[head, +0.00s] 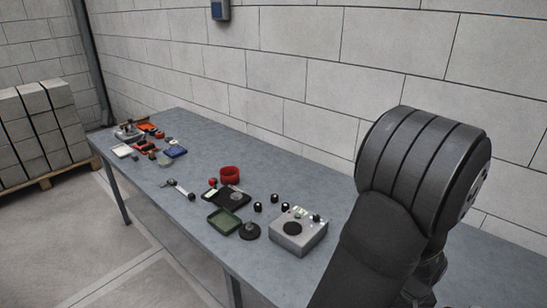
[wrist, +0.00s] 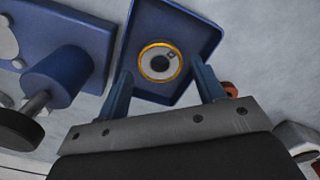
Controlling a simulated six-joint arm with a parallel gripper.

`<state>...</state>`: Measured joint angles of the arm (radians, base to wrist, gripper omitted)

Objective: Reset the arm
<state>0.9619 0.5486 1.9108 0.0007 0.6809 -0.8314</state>
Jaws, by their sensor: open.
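My gripper (wrist: 166,73) shows in the wrist view with its two blue-grey fingers apart and nothing between them that it grips. Beyond the fingers is a blue square tray (wrist: 197,45). A round part with a gold ring and pale face (wrist: 160,62) lies inside the tray. Whether the fingertips touch the tray I cannot tell. In the head view, my dark arm fills the right foreground; the gripper itself is not visible there.
In the wrist view, a blue block with a cylinder (wrist: 55,75) lies left of the tray. In the head view, the long grey table (head: 300,262) carries a grey box (head: 299,232), a green tray (head: 224,221), a red ring (head: 230,174) and clustered parts at its far end. A wall runs behind it.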

